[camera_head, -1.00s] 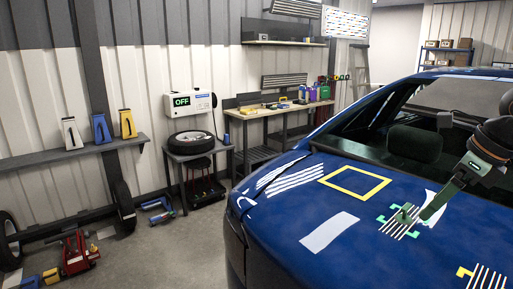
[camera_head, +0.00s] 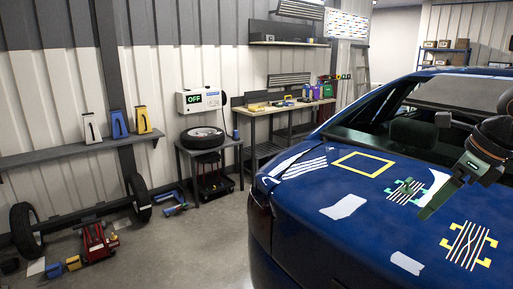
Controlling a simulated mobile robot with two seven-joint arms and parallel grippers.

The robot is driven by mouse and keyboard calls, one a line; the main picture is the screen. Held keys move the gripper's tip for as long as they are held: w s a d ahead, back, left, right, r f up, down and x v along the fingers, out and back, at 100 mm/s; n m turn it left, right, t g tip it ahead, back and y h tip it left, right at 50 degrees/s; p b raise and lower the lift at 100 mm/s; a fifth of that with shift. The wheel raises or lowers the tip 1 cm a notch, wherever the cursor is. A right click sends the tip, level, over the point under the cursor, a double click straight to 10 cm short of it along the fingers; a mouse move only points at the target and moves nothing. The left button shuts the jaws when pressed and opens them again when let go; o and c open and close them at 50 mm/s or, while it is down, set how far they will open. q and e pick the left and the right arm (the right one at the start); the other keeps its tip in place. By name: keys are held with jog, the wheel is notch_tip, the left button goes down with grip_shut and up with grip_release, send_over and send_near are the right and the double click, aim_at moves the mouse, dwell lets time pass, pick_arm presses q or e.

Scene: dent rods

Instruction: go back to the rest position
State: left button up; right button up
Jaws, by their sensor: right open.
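My right gripper (camera_head: 440,198) comes in from the right over the blue car's rear panel (camera_head: 320,235). Its dark green jaw part reaches down and left, and the gap between the jaws is hard to make out. A small dark green piece shows on that patch, apart from the gripper in the picture. A second striped patch with yellow corner marks (camera_head: 468,245) lies below and right of the gripper. My left gripper is out of view.
A yellow square outline (camera_head: 362,163) and a pale patch (camera_head: 343,207) mark the panel.

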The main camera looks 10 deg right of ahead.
jog(key=w+a+f+m+t+y, duration=0.1)
jog(key=a+f+m+y, duration=0.4)
jog(key=a, duration=0.6)
jog(key=w+a+f+m+t+y, duration=0.15)
jog(key=a+f+y, duration=0.35)
jog(key=a, duration=0.5)
jog(key=w+a+f+m+t+y, duration=0.1)
jog(key=a+f+m+y, duration=0.2)
jog(key=a+y, duration=0.6)
jog(key=s+d+f+m+t+h, duration=0.2)
jog(key=f+m+t+h, duration=0.2)
jog(key=f+m+h, duration=0.55)
jog(key=s+d+f+m+t+h, duration=0.2)
jog(key=f+m+t+h, duration=0.3)
jog(key=f+m, duration=0.75)
jog(key=s+f+m+g+h, duration=0.4)
jog(key=s+f+m+g, duration=0.3)
jog(key=s+f, duration=0.6)
jog(key=shift+s+m+g, duration=0.35)
jog(key=shift+s+m, duration=0.2)
jog(key=shift+s, duration=0.65)
